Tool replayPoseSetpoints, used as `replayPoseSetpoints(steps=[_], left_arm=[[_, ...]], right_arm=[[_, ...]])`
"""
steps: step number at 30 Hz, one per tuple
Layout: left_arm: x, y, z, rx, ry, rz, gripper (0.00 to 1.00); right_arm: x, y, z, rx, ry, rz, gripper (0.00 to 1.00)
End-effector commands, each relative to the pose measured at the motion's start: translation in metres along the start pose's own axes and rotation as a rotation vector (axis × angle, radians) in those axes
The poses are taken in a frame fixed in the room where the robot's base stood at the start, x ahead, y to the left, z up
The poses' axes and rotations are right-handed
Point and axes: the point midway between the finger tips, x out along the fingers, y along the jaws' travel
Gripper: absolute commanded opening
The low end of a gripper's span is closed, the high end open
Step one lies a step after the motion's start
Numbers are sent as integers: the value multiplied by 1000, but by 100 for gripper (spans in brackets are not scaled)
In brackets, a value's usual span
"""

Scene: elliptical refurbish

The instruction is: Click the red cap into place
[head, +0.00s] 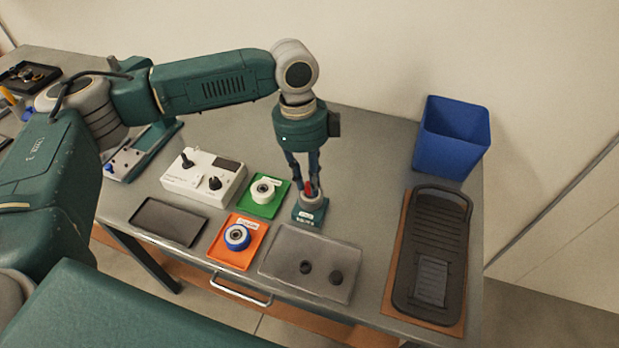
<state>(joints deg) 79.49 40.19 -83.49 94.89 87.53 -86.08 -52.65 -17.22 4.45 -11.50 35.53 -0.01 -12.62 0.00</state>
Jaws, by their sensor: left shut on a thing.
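The red cap (309,189) shows between the fingers of my left gripper (309,187), which points down and is shut on it. The cap is right at the top of a grey round part on a small dark green stand (309,214) with a white label. Whether the cap is seated on the part or just above it, I cannot tell at this size. The fingers hide most of the cap. My right gripper is not in view.
A green tray (259,208) holds a white wheel, and an orange tray (228,258) holds a blue one. A grey tray (294,249) with two black knobs lies in front. A white control box (185,187), an empty dark tray (168,222), a blue bin (451,140) and a black footboard (434,240) stand around.

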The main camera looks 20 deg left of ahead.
Motion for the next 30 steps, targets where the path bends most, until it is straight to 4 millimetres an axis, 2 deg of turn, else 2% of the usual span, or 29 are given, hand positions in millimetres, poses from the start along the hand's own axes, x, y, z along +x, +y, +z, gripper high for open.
replayPoseSetpoints(steps=[30], left_arm=[[11, 0, 1, 0, 0, 0, 12]], right_arm=[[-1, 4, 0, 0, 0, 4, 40]])
